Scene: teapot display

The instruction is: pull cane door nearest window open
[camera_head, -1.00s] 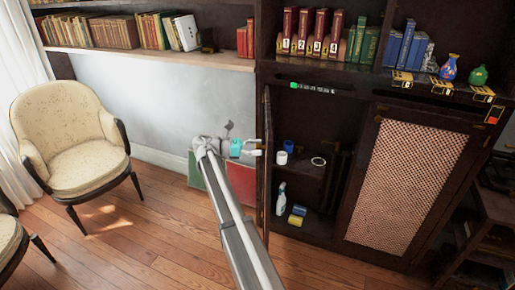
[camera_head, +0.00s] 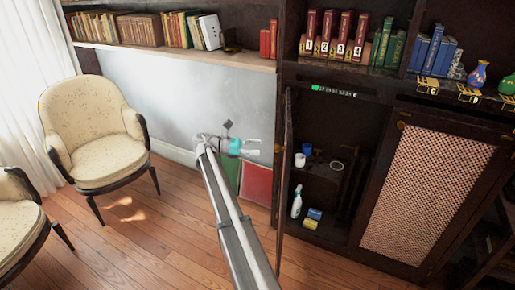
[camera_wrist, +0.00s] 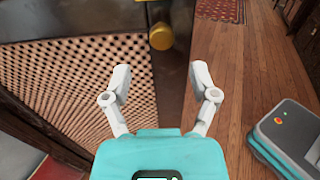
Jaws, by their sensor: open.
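The cane door nearest the window (camera_head: 285,180) stands swung out from the cabinet and shows almost edge-on in the head view. In the wrist view its cane panel (camera_wrist: 85,75) fills the left side, with a dark frame and a round brass knob (camera_wrist: 161,37) near its edge. My gripper (camera_head: 252,147) is left of this door, on its cane side, apart from it. In the wrist view my gripper (camera_wrist: 160,75) has its fingers spread and empty, with the knob beyond the fingertips. The other cane door (camera_head: 425,190) is closed.
The open cabinet holds a white cup (camera_head: 300,160), a spray bottle (camera_head: 296,202) and small boxes (camera_head: 312,218). A cream armchair (camera_head: 95,130) stands at left. Red (camera_head: 257,184) and green panels lean against the wall. Wooden floor (camera_head: 150,230) is clear between.

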